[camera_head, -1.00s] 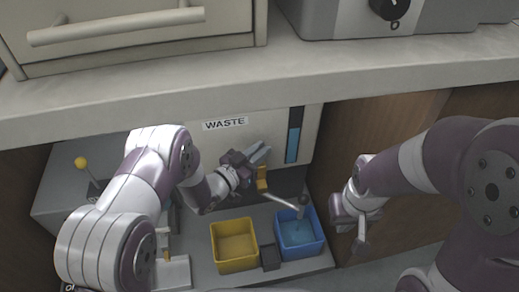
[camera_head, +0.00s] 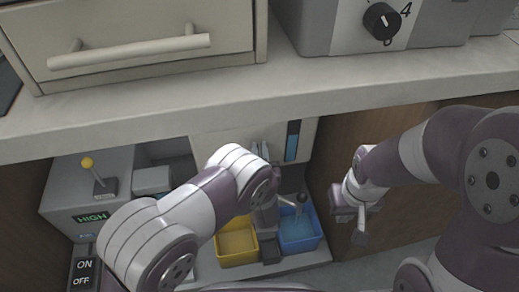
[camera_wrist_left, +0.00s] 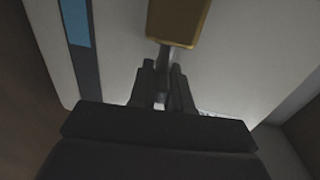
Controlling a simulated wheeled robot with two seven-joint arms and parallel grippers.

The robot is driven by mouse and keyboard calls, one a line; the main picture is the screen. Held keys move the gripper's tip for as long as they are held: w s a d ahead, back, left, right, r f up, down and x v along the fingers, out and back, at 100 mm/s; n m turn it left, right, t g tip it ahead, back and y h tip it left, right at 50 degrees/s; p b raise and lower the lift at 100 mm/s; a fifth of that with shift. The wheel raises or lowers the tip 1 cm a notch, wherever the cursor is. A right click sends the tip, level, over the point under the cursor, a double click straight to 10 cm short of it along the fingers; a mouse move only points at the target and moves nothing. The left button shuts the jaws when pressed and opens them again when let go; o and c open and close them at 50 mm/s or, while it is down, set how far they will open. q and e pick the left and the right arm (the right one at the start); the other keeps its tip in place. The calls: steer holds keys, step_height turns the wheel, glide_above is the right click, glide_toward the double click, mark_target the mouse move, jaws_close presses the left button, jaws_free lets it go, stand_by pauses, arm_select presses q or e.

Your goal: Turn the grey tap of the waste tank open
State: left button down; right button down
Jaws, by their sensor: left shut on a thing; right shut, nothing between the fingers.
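The waste tank (camera_head: 209,143) is a pale box under the counter with a blue level gauge (camera_head: 292,142). The grey spout (camera_head: 300,198) of its tap ends over the blue bin. In the left wrist view, a brass-coloured block (camera_wrist_left: 178,22) on the tank front has a thin grey stem below it. My right gripper (camera_head: 359,237) is shut and empty, right of the bins.
A grey box with a yellow-knobbed lever (camera_head: 88,163) is at left. The counter edge (camera_head: 150,115) overhangs the space.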

arm_select(q)
steer(key=shift+f+n+y, duration=0.15)
steer(key=shift+n+y, duration=0.45)
steer(key=shift+y, duration=0.7)
steer(key=c, duration=1.2)
jaws_free()
steer(key=shift+o, duration=0.2)
steer(key=shift+s, duration=0.1)
steer(key=shift+s+d+r+p, duration=0.15)
steer(key=shift+s+r+p, duration=0.05)
steer(key=shift+s+p, duration=0.15)
steer(key=p+v, duration=0.4)
steer(key=v, duration=0.7)
steer(key=shift+s+p, duration=0.35)
steer(key=shift+s, duration=0.05)
